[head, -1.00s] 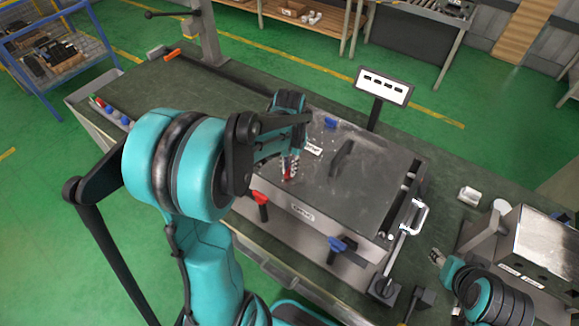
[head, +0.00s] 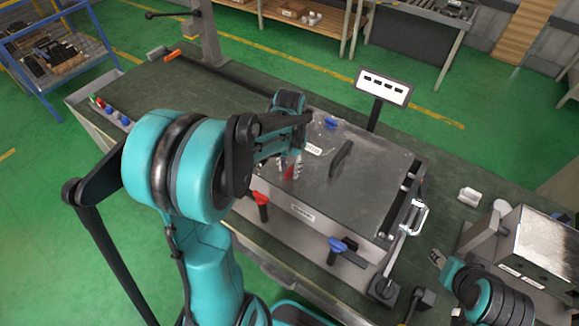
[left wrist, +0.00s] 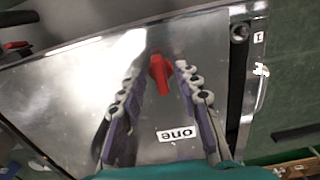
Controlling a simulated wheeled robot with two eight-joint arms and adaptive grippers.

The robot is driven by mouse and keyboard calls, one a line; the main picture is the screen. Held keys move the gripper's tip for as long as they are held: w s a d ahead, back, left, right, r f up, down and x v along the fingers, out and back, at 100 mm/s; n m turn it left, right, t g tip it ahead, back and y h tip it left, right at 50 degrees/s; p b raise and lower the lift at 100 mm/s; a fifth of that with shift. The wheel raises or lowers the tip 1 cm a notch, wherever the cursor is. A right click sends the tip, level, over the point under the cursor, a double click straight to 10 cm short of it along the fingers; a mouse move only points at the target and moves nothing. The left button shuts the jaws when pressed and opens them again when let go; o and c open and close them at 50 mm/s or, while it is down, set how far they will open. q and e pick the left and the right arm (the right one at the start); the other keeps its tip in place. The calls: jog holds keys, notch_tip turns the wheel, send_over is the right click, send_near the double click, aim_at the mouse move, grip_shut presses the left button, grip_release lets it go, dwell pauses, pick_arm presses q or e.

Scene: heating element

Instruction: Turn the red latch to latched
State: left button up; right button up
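A red latch (head: 288,172) sits on top of the grey metal box (head: 370,185). In the left wrist view the red latch (left wrist: 160,73) shows between and just beyond the tips of my left gripper (left wrist: 163,75). The fingers are spread on either side of it, and no clear contact shows. In the head view my left gripper (head: 290,165) points down over the lid and partly hides the latch. My right gripper (head: 437,258) is at the lower right, away from the box; its finger opening is too small to judge.
A label (left wrist: 177,134) reading "one" lies near the latch. The box also has a blue latch (head: 330,123), a black lid handle (head: 341,158), and red (head: 261,199) and blue (head: 338,245) front handles. A small sign (head: 384,87) stands behind.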

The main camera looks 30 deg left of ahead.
aim_at(290, 170)
pick_arm(q)
notch_tip(290, 170, up, 12)
dwell(0.6)
dwell(0.4)
jog(key=s+d+f+n+t+b, duration=0.1)
jog(key=s+d+f+t+b, duration=0.6)
jog(key=s+d+f, duration=0.3)
jog(key=shift+s+d+f+b, duration=0.25)
jog(key=shift+s+f+b, duration=0.25)
jog(key=shift+f+b, duration=0.3)
jog(key=shift+r, duration=0.1)
